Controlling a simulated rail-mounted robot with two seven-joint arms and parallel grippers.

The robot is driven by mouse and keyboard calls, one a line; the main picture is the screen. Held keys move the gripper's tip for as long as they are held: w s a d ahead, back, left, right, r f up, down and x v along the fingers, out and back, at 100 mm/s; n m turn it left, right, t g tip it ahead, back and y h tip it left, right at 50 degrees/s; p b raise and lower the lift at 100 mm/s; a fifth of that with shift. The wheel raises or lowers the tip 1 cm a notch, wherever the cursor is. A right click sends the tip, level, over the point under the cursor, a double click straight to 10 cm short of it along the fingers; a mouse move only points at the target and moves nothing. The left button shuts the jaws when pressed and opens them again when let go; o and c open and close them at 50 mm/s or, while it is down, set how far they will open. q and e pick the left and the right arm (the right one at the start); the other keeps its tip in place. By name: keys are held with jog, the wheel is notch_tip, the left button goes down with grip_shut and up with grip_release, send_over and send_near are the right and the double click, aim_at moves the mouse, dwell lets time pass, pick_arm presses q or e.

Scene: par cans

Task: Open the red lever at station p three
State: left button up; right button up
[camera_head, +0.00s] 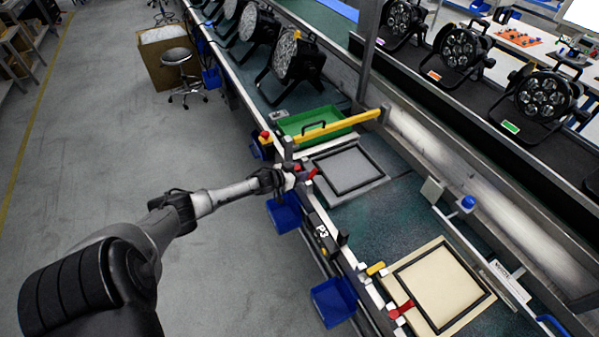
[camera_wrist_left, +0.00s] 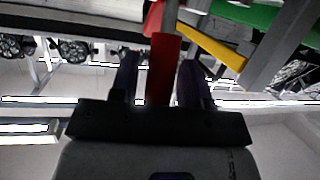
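A red lever (camera_head: 312,173) stands at the edge of the line beside a grey plate with a black frame (camera_head: 348,170). The P3 label (camera_head: 322,232) is on the rail just below it in the head view. My left gripper (camera_head: 294,178) is at this lever. In the left wrist view the red lever (camera_wrist_left: 164,70) stands between the two fingers of my left gripper (camera_wrist_left: 160,82), with a gap showing on its left side. The fingers are apart, and the lever's lower end is hidden behind the gripper body. My right gripper is not in view.
A yellow bar (camera_head: 338,127) crosses the line just beyond the lever, by a green tray (camera_head: 310,121). Another red lever (camera_head: 402,310) is beside a cream plate (camera_head: 436,285). Blue bins (camera_head: 334,300) hang along the near side.

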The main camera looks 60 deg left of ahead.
pick_arm(q)
jog(key=shift+o, duration=0.8)
jog(key=shift+s, duration=0.15)
jog(key=shift+s+r, duration=0.1)
jog(key=shift+s, duration=0.2)
jog(key=p+v, duration=0.3)
jog(key=v, duration=1)
